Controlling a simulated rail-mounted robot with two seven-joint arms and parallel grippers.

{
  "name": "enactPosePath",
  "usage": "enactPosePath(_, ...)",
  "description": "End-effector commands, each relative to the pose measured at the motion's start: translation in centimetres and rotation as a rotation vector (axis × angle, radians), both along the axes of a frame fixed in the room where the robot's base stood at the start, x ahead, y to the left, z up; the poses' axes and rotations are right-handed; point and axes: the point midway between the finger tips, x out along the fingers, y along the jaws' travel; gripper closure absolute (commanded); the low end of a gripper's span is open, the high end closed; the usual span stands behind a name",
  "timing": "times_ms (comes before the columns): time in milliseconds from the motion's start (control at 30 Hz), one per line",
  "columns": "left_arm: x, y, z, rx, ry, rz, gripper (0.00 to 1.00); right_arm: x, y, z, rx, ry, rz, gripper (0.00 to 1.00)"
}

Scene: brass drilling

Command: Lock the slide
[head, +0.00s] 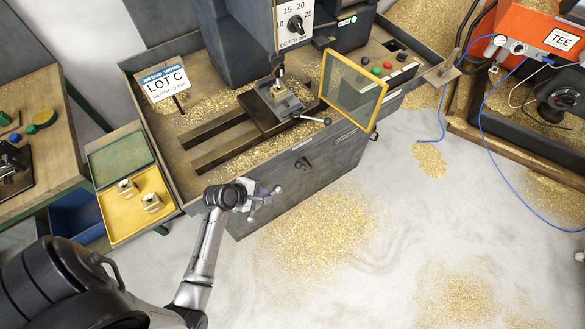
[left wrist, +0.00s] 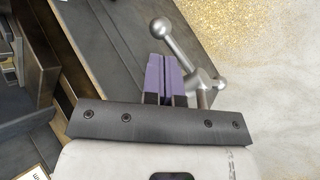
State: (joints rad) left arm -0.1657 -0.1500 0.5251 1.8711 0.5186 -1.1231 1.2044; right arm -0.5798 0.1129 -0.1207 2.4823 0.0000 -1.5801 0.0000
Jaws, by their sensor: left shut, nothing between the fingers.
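The slide (head: 268,116) is a dark carriage on two rails in the drill's chip-covered bed, with a small vise and a brass-coloured part (head: 279,91) on it. A small dark lever (head: 303,163) sits on the bed's front face. A metal handle with ball ends (head: 268,200) stands out from the front face further left. It also shows in the left wrist view (left wrist: 178,43). My left gripper (head: 257,189) is shut and empty beside this handle. Its purple fingers (left wrist: 166,76) overlap the handle's hub in view; I cannot tell whether they touch. My right gripper is out of view.
A yellow-framed guard (head: 354,87) stands at the bed's right front. A vise handle (head: 313,119) sticks out beside it. A yellow tray (head: 134,207) with two brass-coloured parts lies left. Chips cover the floor in front; an orange machine (head: 530,35) stands right.

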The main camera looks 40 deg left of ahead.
Motion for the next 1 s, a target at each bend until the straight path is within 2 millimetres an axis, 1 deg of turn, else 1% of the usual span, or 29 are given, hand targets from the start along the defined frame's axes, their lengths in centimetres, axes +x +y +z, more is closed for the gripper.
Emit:
enactPosePath(67,0.4,0.0,-0.2,-0.115,-0.005,0.120,1.00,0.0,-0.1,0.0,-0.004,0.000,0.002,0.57)
enactPosePath(200,1.1,0.2,0.1,-0.319,-0.022,0.331,1.00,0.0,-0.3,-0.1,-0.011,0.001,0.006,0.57)
enactPosePath(400,1.8,0.7,0.8,-0.562,-0.038,0.577,1.00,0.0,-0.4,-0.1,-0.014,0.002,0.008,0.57)
enactPosePath(500,1.9,0.9,1.0,-0.651,-0.038,0.665,1.00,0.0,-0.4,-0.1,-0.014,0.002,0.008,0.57)
enactPosePath(700,2.0,1.0,1.1,-0.767,-0.022,0.774,1.00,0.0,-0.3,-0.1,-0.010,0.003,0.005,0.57)
enactPosePath(1000,2.0,1.0,1.1,-0.810,-0.012,0.812,1.00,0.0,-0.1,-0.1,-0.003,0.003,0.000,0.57)
